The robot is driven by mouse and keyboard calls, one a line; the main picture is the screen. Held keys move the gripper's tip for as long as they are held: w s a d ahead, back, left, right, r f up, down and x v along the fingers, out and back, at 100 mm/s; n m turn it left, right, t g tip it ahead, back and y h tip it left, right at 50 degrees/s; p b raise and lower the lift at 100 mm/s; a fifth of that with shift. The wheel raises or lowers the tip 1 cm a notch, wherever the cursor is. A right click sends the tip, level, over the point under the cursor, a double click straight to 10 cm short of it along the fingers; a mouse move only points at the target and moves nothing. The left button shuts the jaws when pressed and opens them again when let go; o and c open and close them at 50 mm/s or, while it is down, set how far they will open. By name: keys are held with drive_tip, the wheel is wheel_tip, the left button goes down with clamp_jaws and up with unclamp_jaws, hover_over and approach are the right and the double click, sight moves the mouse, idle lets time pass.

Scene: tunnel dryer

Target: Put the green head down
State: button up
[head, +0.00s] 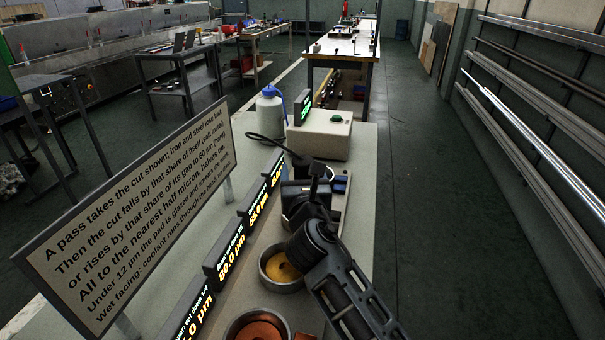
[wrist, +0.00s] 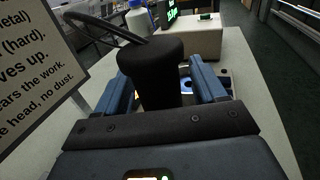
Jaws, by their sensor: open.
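My gripper (head: 318,186) is over the bench beyond the bowls, and its blue fingers also show in the wrist view (wrist: 160,92). The fingers stand apart on either side of a black, round-topped handle (wrist: 152,72). A gap shows between the handle and the right finger; contact on the left cannot be told. A black cable runs to the handle from the left. No green head surface shows; whatever is under the handle is hidden by the handle and my gripper. Nearer bowls hold a yellow disc (head: 283,268) and an orange-brown disc (head: 259,331).
A pale box (head: 320,136) with a green button and green display stands beyond my gripper. A white bottle (head: 270,113) is beside it. Dark displays (head: 231,250) and a large text sign (head: 130,205) line the bench's left side. The right aisle floor is clear.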

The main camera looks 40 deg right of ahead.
drive_tip(key=v, duration=1.2)
drive_tip(key=shift+b, duration=0.35)
drive_tip(key=shift+r, duration=0.15)
idle(1.5)
